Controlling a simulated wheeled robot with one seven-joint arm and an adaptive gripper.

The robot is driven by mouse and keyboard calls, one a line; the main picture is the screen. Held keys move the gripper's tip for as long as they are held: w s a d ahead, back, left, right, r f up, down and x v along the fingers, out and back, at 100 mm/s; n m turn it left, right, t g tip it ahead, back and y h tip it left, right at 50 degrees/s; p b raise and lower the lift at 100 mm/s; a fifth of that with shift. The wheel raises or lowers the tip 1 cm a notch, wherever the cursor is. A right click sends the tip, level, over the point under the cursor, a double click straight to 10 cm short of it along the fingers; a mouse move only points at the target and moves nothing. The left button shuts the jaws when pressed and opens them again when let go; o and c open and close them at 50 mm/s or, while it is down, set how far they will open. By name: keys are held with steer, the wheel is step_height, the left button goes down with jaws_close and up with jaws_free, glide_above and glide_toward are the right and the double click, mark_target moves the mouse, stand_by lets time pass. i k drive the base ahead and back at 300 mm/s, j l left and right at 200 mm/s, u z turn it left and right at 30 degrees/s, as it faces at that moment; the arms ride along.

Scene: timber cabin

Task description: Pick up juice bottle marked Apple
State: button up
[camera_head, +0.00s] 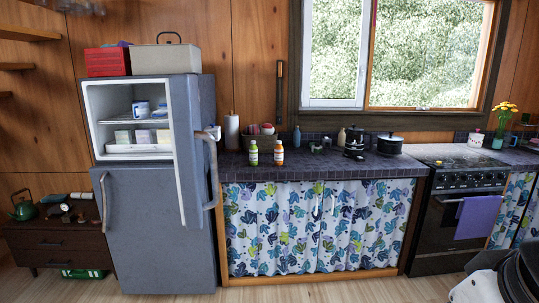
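Two small juice bottles stand upright side by side near the front edge of the dark tiled counter (345,172). The left bottle (253,154) has a green label and a pale cap. The right bottle (279,154) has an orange label and a pale cap. The label text is too small to read, so I cannot tell from writing which is Apple. Part of my own body shows in black and white at the bottom right corner. My gripper's fingers are not in view.
A fridge (159,232) stands left of the counter, its upper door (189,150) open beside the counter's left end. A basket (260,141) and paper roll (231,132) are behind the bottles. Pots (390,145) stand right, near the stove (458,220). Floor in front is clear.

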mark_target(254, 150)
steer(key=i+l+u, duration=0.15)
steer(key=i, duration=0.4)
steer(key=i+l+u, duration=0.15)
steer(key=i, duration=0.35)
steer(key=i+l+u, duration=0.1)
steer(key=i+l, duration=0.15)
steer(key=i, duration=0.3)
steer(key=i+l+u, duration=0.15)
steer(key=i+l, duration=0.15)
steer(key=i, duration=0.2)
steer(key=i+l+u, duration=0.15)
steer(key=i+l, duration=0.2)
steer(key=i, duration=0.15)
